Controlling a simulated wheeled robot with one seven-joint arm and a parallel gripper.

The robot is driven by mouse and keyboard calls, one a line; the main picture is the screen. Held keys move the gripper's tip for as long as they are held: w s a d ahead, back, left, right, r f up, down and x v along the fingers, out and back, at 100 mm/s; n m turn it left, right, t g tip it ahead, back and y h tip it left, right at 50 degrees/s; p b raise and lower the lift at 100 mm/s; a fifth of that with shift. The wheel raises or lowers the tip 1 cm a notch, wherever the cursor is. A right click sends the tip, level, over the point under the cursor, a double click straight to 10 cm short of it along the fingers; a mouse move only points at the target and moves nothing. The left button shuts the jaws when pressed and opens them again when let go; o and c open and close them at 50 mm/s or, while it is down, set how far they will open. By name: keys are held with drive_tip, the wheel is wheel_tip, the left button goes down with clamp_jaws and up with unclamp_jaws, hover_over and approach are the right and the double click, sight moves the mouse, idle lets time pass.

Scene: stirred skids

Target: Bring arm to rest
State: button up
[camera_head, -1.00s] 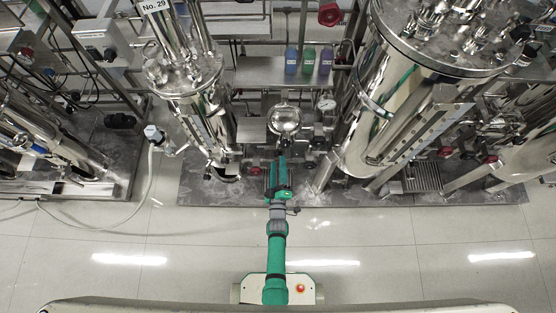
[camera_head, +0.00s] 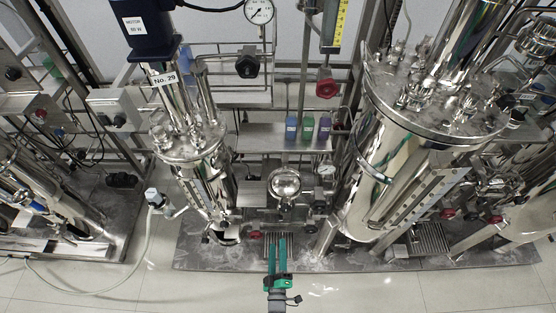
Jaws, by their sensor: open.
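My gripper (camera_head: 276,242) is at the lower middle of the head view, with its two green fingers pointing up the picture towards the skid. The fingers are apart and nothing shows between them. It is in front of the round steel vessel (camera_head: 284,183) and over the front part of the skid's base plate (camera_head: 340,255). The rest of my arm runs out of the bottom edge of the view.
A tall steel tank (camera_head: 385,165) stands to the right and a narrower one (camera_head: 207,185) to the left. Several small bottles (camera_head: 308,127) stand on a shelf behind. A hose (camera_head: 143,255) lies at the lower left. The floor (camera_head: 380,292) in front is clear.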

drive_tip(key=s+r+m+g, duration=0.1)
drive_tip(key=s+r+m, duration=0.5)
drive_tip(key=s+r, duration=0.85)
drive_tip(key=s+r+m, duration=0.2)
drive_tip(key=s+r, duration=0.2)
drive_tip(key=r, duration=0.4)
drive_tip(key=s+r+m+g, duration=0.1)
drive_tip(key=s+r+m, duration=0.2)
drive_tip(key=r, duration=0.6)
drive_tip(key=shift+s+d+m+g, duration=0.3)
drive_tip(key=shift+s+d, duration=0.05)
drive_tip(key=shift+s, duration=0.65)
idle(1.1)
